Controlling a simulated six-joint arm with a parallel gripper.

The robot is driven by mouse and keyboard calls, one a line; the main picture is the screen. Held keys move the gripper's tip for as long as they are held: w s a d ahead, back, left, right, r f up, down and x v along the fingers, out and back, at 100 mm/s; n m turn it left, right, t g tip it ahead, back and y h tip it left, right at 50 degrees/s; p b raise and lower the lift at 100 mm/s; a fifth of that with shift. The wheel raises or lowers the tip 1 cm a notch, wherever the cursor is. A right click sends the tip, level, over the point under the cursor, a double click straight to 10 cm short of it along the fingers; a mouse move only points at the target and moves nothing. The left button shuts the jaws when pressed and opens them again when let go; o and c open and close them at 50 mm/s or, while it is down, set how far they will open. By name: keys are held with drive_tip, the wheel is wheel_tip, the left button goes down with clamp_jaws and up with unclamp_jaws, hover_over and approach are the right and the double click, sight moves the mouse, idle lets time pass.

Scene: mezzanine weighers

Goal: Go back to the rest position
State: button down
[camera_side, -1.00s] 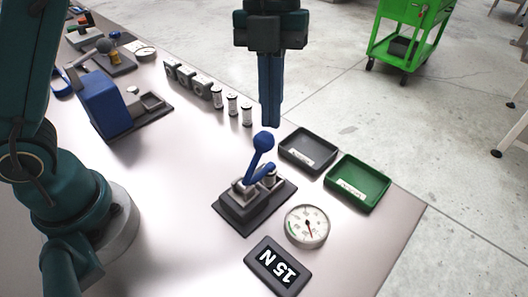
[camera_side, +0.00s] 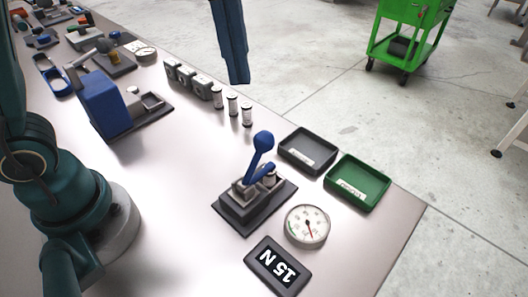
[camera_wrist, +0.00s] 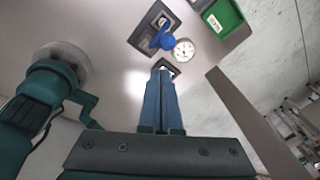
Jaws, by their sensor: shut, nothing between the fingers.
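My gripper (camera_side: 238,80) is high above the back edge of the table in the side view, its blue fingers together with nothing between them. In the wrist view the shut fingers (camera_wrist: 161,72) point down the middle of the picture. The lever press (camera_side: 252,205) with the blue ball handle (camera_side: 263,141) stands on the table below and to the right of the fingers, clear of them. A small metal cylinder (camera_side: 269,177) sits in the press. The gripper's upper body is out of the side view.
A dark tray (camera_side: 307,150), a green tray (camera_side: 358,184), a dial gauge (camera_side: 307,226) and a "15 N" display (camera_side: 277,266) surround the press. Several small cylinders (camera_side: 232,105) stand in a row. A blue device (camera_side: 104,104) stands left. A green cart (camera_side: 410,35) is on the floor.

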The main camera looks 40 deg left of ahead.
drive_tip(key=s+a+f+n+t+y, duration=0.1)
drive_tip(key=s+a+f+n+t, duration=0.2)
drive_tip(key=n, duration=1.1)
drive_tip(key=s+a+f+n+t+y, duration=0.1)
drive_tip(key=s+a+f+n, duration=0.3)
drive_tip(key=n, duration=1)
drive_tip(key=shift+s+a+f+n+t, duration=0.25)
drive_tip(key=shift+s+a+n+t, duration=0.15)
drive_tip(key=shift+s+a+t, duration=0.35)
